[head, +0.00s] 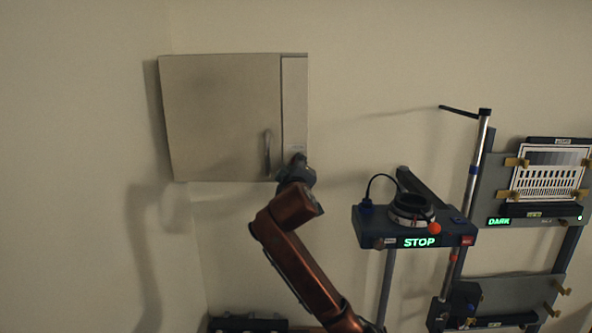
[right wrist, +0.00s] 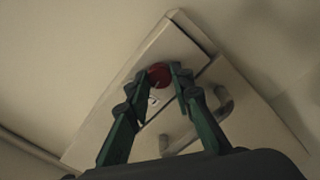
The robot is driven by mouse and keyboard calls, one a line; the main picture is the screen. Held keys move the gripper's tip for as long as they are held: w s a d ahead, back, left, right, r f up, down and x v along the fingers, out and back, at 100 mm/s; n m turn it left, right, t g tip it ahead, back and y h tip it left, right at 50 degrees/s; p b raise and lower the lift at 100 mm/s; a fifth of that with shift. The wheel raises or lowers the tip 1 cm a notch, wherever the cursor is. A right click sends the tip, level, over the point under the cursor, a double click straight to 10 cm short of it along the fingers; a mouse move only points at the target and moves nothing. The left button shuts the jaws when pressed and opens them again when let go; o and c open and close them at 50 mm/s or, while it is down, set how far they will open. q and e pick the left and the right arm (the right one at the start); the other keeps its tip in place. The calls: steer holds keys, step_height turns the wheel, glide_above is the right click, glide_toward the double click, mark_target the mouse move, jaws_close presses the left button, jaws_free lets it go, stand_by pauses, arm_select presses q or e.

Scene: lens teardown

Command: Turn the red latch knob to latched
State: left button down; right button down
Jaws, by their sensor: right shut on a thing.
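The red latch knob (right wrist: 159,75) shows in the right wrist view, on the narrow panel of the wall cabinet (head: 220,115). My right gripper (right wrist: 162,77) is shut on the knob, one finger on each side of it. In the head view my right gripper (head: 298,163) is at the lower end of the cabinet's narrow right panel (head: 294,100) and hides the knob. The cabinet door looks closed. I cannot read which way the knob is turned. My left gripper is out of view.
The door handle (head: 267,153) stands out just left of my right gripper; it also shows in the right wrist view (right wrist: 200,125). A stand with a ring and a STOP display (head: 422,242) and a rack with a test chart (head: 550,172) stand to the right.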

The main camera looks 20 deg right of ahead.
steer(key=shift+f+m+b, duration=0.2)
steer(key=shift+m+b, duration=0.1)
steer(key=shift+m, duration=0.8)
steer(key=c, duration=1.7)
jaws_free()
steer(key=shift+r, duration=0.1)
steer(key=v, duration=1.2)
